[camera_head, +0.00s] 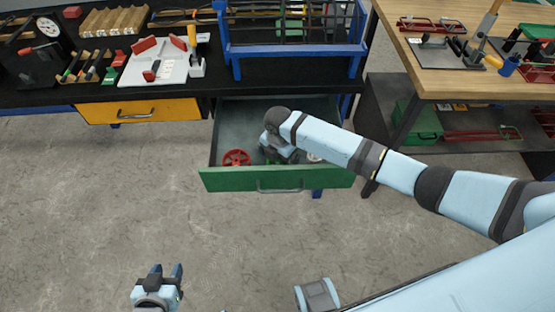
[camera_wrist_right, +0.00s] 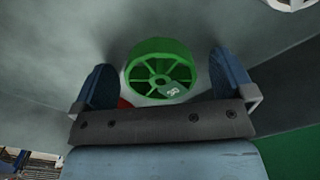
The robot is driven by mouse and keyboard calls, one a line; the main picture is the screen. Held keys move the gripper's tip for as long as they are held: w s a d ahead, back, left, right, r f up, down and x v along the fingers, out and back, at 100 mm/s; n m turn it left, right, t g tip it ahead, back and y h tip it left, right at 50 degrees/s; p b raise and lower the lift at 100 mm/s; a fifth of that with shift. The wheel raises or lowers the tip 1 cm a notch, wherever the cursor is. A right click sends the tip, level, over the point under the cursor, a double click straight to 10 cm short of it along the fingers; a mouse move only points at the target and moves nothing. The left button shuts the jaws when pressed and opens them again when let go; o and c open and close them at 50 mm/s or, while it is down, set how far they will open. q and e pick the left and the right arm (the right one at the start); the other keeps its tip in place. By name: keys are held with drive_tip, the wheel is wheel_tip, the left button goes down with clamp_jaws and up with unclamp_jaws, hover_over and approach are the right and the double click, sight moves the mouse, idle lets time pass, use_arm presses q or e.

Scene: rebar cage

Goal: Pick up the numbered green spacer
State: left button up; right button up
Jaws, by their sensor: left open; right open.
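The green spacer (camera_wrist_right: 160,80) is a spoked wheel with a small numbered tag; the number is too small to read surely. It lies in the open drawer. My right gripper (camera_wrist_right: 162,62) is open, with one blue finger on each side of the spacer and gaps between. In the head view my right gripper (camera_head: 279,152) reaches down into the drawer and mostly hides the green spacer. A bit of red shows behind the left finger in the wrist view. My left gripper (camera_head: 166,271) is open and empty above the floor, away from the bench.
The pulled-out drawer (camera_head: 225,180) has a green front. It also holds a red spacer (camera_head: 236,158) on the left and a white one (camera_head: 313,157) on the right. A blue rebar frame (camera_head: 290,48) stands on the black bench above. A wooden table (camera_head: 450,80) stands right.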

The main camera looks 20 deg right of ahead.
drive_tip(key=shift+c, duration=0.5)
drive_tip(key=c, duration=0.9)
drive_tip(key=shift+r, duration=0.1)
